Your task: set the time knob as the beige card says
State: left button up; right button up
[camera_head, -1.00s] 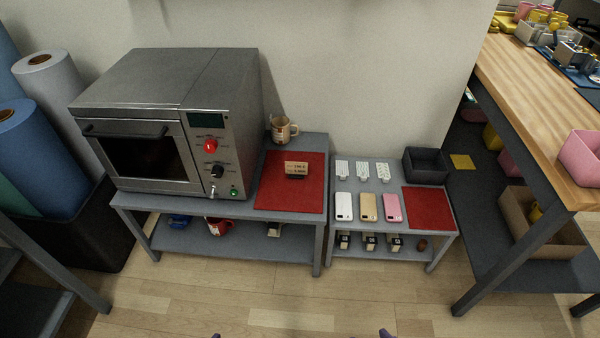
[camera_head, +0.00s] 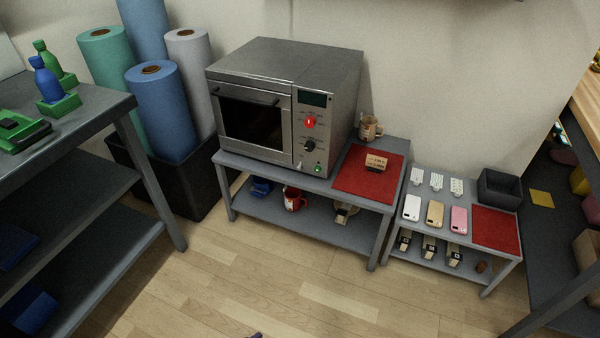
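The grey press oven (camera_head: 250,115) stands on a grey table, its door shut. Its right panel has a dark display (camera_head: 313,99), a red knob (camera_head: 311,121) and a black knob (camera_head: 309,146) below it. The labels around the knobs are too small to read, so I cannot tell which sets the time. The beige card (camera_head: 376,162) stands on a red mat (camera_head: 350,183) right of the oven; its dark lines of text are not legible. A small purple tip at the bottom edge, seemingly my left gripper (camera_head: 256,335), is far from the oven. My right gripper is out of view.
A patterned mug (camera_head: 370,128) stands behind the mat. A red mug (camera_head: 294,199) is on the lower shelf. Phones lie on a low table (camera_head: 462,183) at right. A grey shelf unit (camera_head: 110,110) stands at left. The wooden floor (camera_head: 250,260) in front is clear.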

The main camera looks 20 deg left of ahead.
aim_at(309, 145)
jog(key=z, duration=0.15)
jog(key=k, duration=0.45)
jog(key=u, duration=1.4)
jog(key=i, duration=1.7)
jog(key=z, duration=0.9)
